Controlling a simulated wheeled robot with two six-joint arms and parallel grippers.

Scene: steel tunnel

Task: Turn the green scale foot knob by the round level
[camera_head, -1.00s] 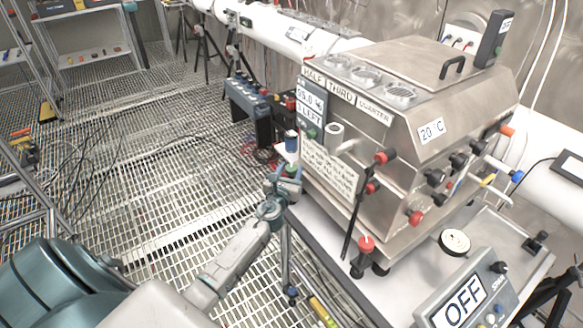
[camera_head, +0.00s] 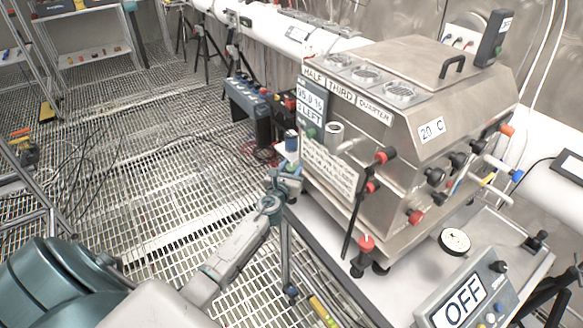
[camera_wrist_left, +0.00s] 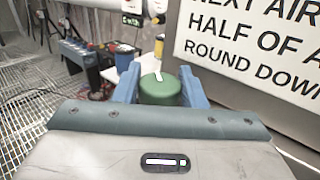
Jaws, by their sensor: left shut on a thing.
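The green foot knob (camera_wrist_left: 160,91) sits between the two blue fingers of my left gripper (camera_wrist_left: 160,84) in the left wrist view, with a white mark on its top. The fingers are shut on its sides. In the head view my left gripper (camera_head: 290,178) is at the near left corner of the steel machine, by the edge of the white table (camera_head: 318,225). The knob is mostly hidden there by the gripper. I cannot make out the round level for sure. My right gripper is not in view.
The steel machine (camera_head: 400,190) stands close on the right, with a text sign (camera_head: 329,168) beside the gripper. The grated floor (camera_head: 150,185) on the left is mostly open.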

